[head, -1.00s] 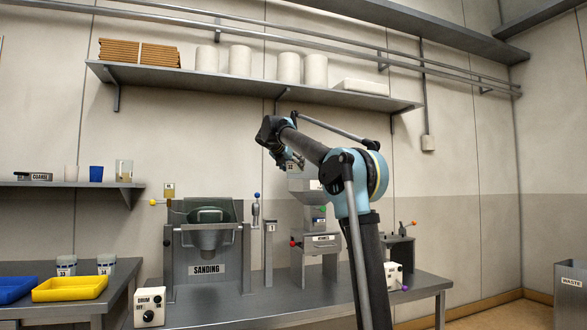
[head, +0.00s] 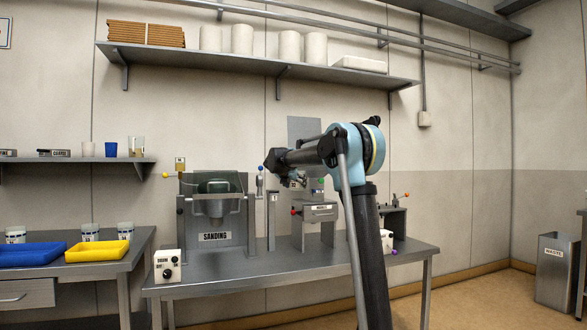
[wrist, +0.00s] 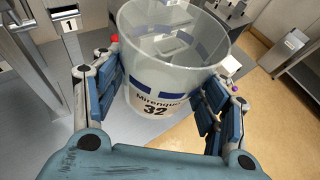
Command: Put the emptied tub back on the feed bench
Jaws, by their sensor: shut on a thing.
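My gripper (wrist: 163,92) is shut on a clear tub (wrist: 155,110) with the label "Mirenque 32", seen in the wrist view. The blue finger pads press on its left and right sides. The tub is upright or nearly so, and its inside looks empty. In the head view my gripper (head: 297,183) is in front of the machines on the middle bench, and my arm mostly hides it and the tub. The left bench (head: 118,264) carries similar white-labelled tubs (head: 90,232); I cannot tell from any marking whether it is the feed bench.
A yellow tray (head: 98,251) and a blue tray (head: 30,255) lie on the left bench. The middle bench (head: 255,280) holds the SANDING hopper (head: 215,208), a control box (head: 167,266) and other machines. A waste bin (head: 557,270) stands at right. Floor is clear before it.

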